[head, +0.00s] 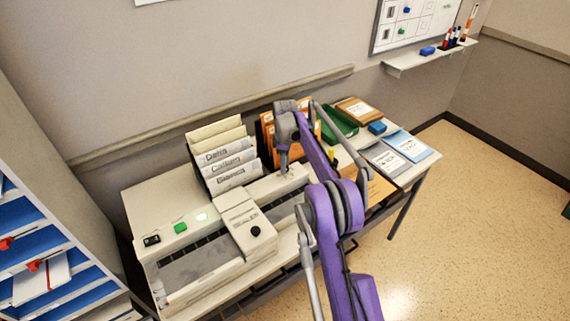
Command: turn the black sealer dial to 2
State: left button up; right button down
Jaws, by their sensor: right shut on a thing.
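My right gripper (284,168) reaches down from the purple arm onto the top of a pale machine (262,187) in the middle of the table. It is shut on a small part there, which the fingers hide; by its place it is the black sealer dial, but I cannot read its setting. My left gripper is not in view.
File folders (225,160) stand behind the machines, with orange folders (268,135) beside them. A green tray (338,125), a blue box (377,128) and papers (408,146) lie at the right end. A blue-shelved rack (40,245) stands at the left.

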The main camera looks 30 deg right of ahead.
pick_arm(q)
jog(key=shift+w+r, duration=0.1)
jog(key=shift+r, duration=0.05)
pick_arm(e)
jog(key=n, duration=0.6)
jog(key=shift+n, duration=0.4)
jog(key=shift+c, duration=2.3)
grip_release()
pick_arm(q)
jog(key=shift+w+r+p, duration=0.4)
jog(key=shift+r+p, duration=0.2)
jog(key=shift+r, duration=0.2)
pick_arm(e)
notch_tip(320, 180, up, 11)
